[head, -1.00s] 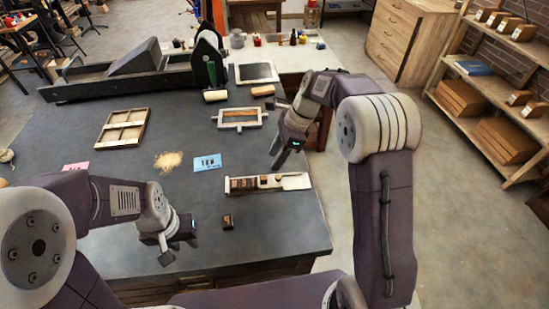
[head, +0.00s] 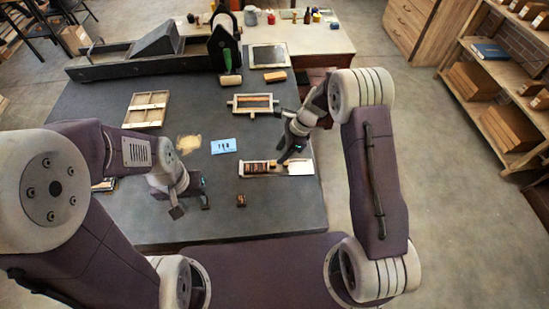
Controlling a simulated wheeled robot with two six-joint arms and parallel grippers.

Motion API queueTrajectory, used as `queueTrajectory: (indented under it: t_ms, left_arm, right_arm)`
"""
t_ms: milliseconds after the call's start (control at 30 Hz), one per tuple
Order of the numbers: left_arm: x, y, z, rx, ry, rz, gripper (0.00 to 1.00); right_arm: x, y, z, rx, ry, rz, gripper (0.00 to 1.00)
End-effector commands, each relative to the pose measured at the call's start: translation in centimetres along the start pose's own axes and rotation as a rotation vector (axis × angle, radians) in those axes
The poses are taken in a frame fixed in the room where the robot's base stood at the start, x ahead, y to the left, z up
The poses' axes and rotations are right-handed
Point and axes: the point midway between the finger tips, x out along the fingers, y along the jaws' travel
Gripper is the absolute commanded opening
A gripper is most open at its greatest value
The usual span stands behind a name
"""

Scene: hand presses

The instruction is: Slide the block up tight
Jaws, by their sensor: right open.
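A narrow pale tray (head: 301,168) lies near the right edge of the dark worktop. Dark and brownish blocks (head: 258,168) sit in a row in its left and middle part; its right end looks bare. My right gripper (head: 288,155) is open, low at the tray's far side; I cannot tell whether it touches a block. A small dark block (head: 241,200) lies alone on the worktop in front of the tray. My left gripper (head: 191,208) looks open and empty, low to the left of that small block.
A blue card (head: 223,146), a pale powdery patch (head: 188,144) and a wooden frame (head: 146,109) lie left of the tray. Behind it are a framed piece (head: 252,104) and a roller (head: 231,80). A black press (head: 140,63) stands at the back.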

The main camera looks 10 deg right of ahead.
Motion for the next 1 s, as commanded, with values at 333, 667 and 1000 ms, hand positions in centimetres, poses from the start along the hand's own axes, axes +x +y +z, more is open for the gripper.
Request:
queueTrajectory:
  t_ms: [333,667,1000]
  left_arm:
    - [-1.4,0.0,-0.2,0.0,0.0,0.0,0.31]
    - [-1.4,0.0,-0.2,0.0,0.001,0.0,0.31]
    - [-1.4,0.0,-0.2,0.0,0.001,0.0,0.31]
  right_arm:
    - [5.9,0.0,0.1,0.0,0.0,0.002,0.42]
    - [6.4,0.0,0.1,-0.001,0.0,-0.001,0.36]
    - [6.4,0.0,0.1,-0.001,0.0,-0.001,0.0]
